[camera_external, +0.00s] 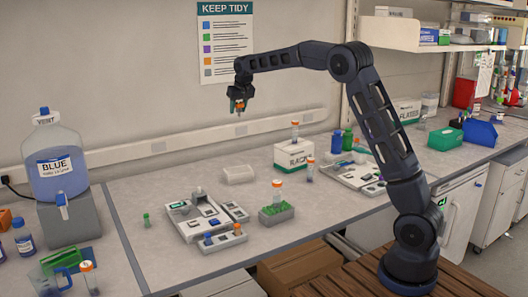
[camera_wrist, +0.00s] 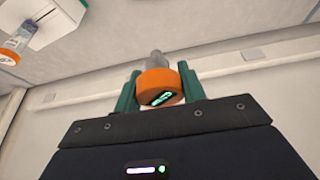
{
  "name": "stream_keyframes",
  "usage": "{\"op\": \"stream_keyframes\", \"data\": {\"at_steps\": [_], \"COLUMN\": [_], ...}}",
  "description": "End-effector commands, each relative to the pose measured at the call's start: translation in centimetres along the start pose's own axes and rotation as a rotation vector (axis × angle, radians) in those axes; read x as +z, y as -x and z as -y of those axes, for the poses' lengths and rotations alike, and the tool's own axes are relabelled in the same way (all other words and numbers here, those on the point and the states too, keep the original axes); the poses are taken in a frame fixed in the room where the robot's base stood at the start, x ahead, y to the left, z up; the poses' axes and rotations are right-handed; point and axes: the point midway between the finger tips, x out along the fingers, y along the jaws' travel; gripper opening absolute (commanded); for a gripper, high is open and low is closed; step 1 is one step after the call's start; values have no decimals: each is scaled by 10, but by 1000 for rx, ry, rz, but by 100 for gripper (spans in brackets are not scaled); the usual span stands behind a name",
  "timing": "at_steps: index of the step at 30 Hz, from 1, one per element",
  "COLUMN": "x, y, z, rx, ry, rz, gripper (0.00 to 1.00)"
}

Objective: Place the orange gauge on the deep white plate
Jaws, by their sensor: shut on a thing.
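The orange gauge (camera_wrist: 172,82) is a round orange body with a small dark display and a grey stem. It sits between the two teal fingers of my gripper (camera_wrist: 159,90) in the wrist view. In the external view my gripper (camera_external: 238,108) is high above the bench, in front of the wall below the poster, shut on the gauge, of which only a little orange shows. The deep white plate (camera_external: 238,175) looks like a shallow whitish dish on the bench, well below my gripper. It looks empty. I cannot pick it out in the wrist view.
A white box (camera_external: 294,156) with an orange-capped tube on it stands right of the plate. A grey instrument tray (camera_external: 196,226) and a green rack (camera_external: 276,215) with a tube stand in front. A blue-liquid jug (camera_external: 55,160) is at the left. Bare bench lies left of the plate.

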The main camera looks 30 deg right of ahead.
Motion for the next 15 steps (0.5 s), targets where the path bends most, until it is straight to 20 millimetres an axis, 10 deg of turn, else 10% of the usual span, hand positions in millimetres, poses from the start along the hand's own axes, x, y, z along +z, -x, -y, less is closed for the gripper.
{"op": "stream_keyframes", "data": {"at_steps": [15], "x": [24], "y": [-55], "z": [12], "rx": [-5], "ry": [12], "rz": [2], "gripper": [18]}}
